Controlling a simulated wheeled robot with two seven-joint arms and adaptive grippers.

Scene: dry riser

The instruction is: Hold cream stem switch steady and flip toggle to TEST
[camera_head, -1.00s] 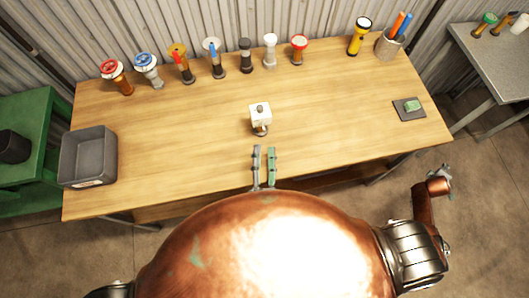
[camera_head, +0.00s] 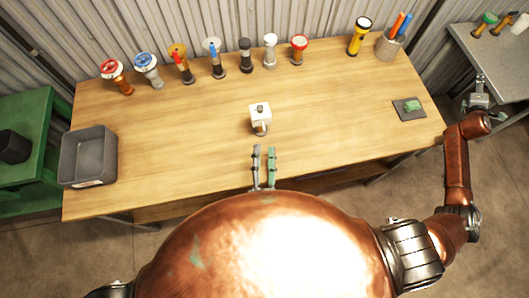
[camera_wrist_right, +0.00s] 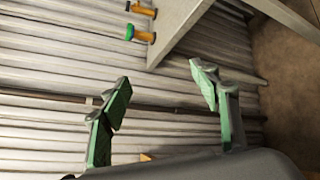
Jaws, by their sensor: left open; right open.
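The cream stem switch (camera_head: 260,117) stands upright near the middle of the wooden table, a cream box on a short stem with a small dark part on top. My left gripper (camera_head: 264,150) is open and empty at the table's front edge, in front of the switch and apart from it. My right gripper (camera_head: 478,101) is beyond the table's right end, far from the switch. In the right wrist view its green-padded fingers (camera_wrist_right: 160,92) are spread with nothing between them. The toggle's position is too small to tell.
A row of valves and stems, including a red-wheeled one (camera_head: 113,68), lines the table's back. A yellow flashlight (camera_head: 360,37) and pen cup (camera_head: 390,45) stand back right. A grey bin (camera_head: 88,157) is left, a dark pad (camera_head: 403,115) right. A grey side table (camera_head: 497,62) is near my right gripper.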

